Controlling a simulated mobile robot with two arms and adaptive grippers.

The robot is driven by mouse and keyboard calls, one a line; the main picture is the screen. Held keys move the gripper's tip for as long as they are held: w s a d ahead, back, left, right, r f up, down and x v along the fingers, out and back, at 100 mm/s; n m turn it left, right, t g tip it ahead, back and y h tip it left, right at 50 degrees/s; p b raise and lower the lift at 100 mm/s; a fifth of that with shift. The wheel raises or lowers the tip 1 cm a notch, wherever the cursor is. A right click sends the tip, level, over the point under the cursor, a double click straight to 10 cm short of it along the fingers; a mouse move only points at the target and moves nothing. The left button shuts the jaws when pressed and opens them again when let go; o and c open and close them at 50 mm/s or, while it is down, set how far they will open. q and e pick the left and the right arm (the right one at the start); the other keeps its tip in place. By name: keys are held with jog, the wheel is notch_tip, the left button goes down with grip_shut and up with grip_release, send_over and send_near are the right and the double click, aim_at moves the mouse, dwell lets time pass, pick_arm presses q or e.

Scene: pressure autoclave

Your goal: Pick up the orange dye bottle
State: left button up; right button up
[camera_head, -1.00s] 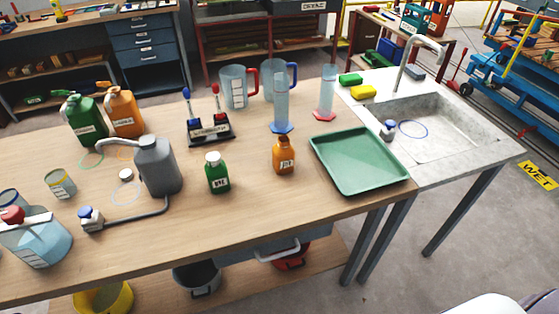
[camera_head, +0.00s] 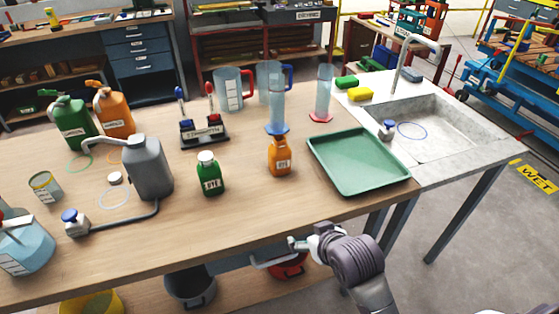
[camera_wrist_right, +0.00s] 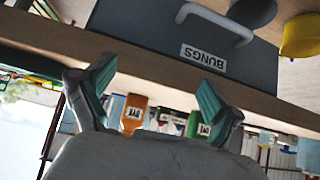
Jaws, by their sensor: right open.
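The orange dye bottle (camera_head: 279,157) stands upright on the wooden table, just left of the green tray (camera_head: 316,159). It has a white label. In the right wrist view the picture is upside down, and the orange bottle (camera_wrist_right: 134,113) shows beyond the table edge, between my fingers. My right gripper (camera_head: 302,243) is in front of the table's front edge, apart from the bottle and nearer to me. In the right wrist view its two green-padded fingers (camera_wrist_right: 155,86) are spread with nothing between them. My left gripper is in neither view.
A green bottle (camera_head: 209,174) stands left of the orange one. A blue-based cylinder (camera_head: 277,108) stands close behind it. A grey wash bottle (camera_head: 148,168) is farther left. The table in front of the orange bottle is clear. A bin labelled BUNGS (camera_wrist_right: 175,45) is below the tabletop.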

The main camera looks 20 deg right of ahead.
aim_at(283, 160)
jog(key=w+r+t, duration=0.4)
jog(key=w+r, duration=0.5)
jog(key=w, duration=0.3)
jog(key=shift+m, duration=0.3)
jog(key=x, duration=0.7)
jog(key=shift+a+r, duration=0.1)
jog(key=shift+r, duration=0.15)
jog(key=shift+p+x, duration=0.4)
jog(key=shift+x, duration=2.7)
jog(key=shift+r, duration=0.2)
jog(key=shift+r, duration=0.1)
jog(key=c, duration=1.5)
